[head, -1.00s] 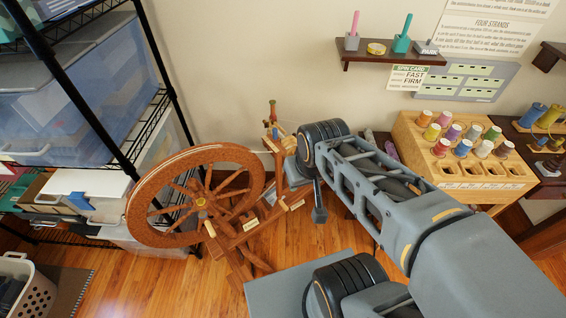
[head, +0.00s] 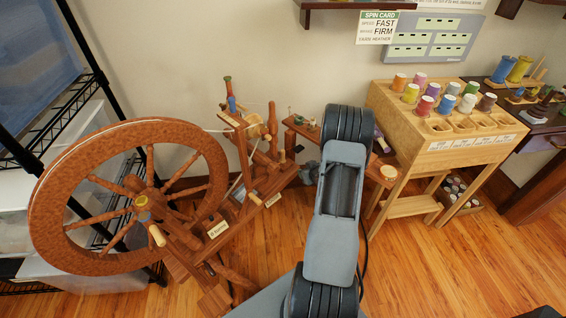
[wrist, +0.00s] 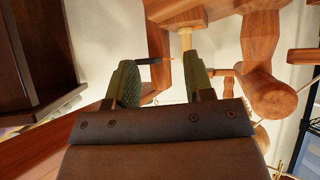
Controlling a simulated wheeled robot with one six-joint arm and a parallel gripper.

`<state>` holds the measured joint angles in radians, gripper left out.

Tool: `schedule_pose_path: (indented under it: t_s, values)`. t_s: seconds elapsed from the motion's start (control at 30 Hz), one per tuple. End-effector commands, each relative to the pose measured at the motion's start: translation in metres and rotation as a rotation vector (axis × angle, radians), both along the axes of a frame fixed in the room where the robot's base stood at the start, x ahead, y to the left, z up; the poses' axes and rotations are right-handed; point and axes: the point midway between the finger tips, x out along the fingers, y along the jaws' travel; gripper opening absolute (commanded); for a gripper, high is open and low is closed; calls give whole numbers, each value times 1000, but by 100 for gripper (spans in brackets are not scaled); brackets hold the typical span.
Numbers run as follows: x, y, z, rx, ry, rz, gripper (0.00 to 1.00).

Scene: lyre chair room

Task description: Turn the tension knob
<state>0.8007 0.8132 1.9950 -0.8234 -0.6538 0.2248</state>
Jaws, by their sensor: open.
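The spinning wheel (head: 62,218) stands upright at left in the head view, with a large brown spoked rim and a wooden frame. Small labels sit on its base, too small to read surely. A pale knob (head: 157,236) sticks out by the left label, another (head: 255,198) by the right one; I cannot tell which is the tension knob. My gripper (wrist: 158,78) is open and empty in the wrist view, its green-padded fingers apart. Turned wooden parts (wrist: 272,96) are beyond and right of it; a pale peg (wrist: 185,40) shows behind the right finger. My arm hides most of the gripper in the head view.
A wooden rack (head: 430,105) of coloured thread spools stands right, beside a dark table (head: 540,122). A small wooden shelf (head: 300,128) is behind my arm. Black wire shelving (head: 75,85) stands left. The floor (head: 430,270) is clear at the front right.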

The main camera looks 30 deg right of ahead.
Motion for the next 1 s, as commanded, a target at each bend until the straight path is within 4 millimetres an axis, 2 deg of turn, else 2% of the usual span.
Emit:
schedule_pose_path:
  t_s: [0.2,0.37,0.8,1.0]
  values:
    - [23,11,18,31,-215,109,48]
    - [37,15,23,43,-272,137,48]
    - [110,15,-8,44,-278,140,48]
    - [137,14,-19,43,-277,139,48]
